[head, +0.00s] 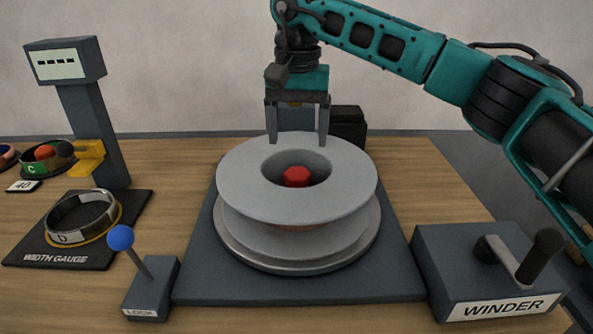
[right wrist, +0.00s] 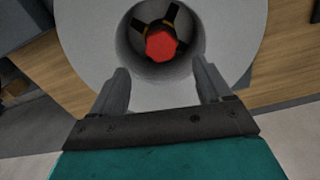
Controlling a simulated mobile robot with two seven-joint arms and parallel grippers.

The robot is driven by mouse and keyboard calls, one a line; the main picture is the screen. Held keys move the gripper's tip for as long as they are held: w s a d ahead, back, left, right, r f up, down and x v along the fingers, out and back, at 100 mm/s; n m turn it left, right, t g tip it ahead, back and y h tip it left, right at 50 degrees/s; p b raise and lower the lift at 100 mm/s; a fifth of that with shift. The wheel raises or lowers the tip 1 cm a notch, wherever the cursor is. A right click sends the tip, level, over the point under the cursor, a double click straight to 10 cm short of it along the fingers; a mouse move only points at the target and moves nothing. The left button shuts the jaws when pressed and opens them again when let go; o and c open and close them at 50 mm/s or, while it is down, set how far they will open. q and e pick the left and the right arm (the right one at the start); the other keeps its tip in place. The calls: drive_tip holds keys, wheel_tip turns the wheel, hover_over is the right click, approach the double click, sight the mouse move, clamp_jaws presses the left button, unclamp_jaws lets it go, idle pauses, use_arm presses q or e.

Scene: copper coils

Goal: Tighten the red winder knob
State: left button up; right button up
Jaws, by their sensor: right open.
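The red winder knob (head: 297,177) sits down inside the central hole of a grey spool (head: 240,195) on the winder's base. In the right wrist view the knob (right wrist: 161,44) is a red faceted cap with dark arms around it inside the spool's bore (right wrist: 130,50). My right gripper (head: 297,142) is open and empty, pointing down above the far side of the spool. In the right wrist view its two fingers (right wrist: 163,80) are apart, with the knob beyond their tips and untouched. My left gripper is not in view.
A winder box (head: 495,265) with a black crank stands at the right front. A lock lever (head: 150,285) with a blue ball is at the left front. A width gauge (head: 85,235) holding a ring labelled D stands at left. A black block (head: 348,125) is behind the spool.

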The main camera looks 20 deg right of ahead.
sight(297, 172)
wheel_tip(297, 172, down, 8)
drive_tip(key=shift+r+b, duration=0.1)
drive_tip(key=shift+b, duration=0.4)
drive_tip(key=shift+c, duration=0.2)
drive_tip(key=c, duration=1)
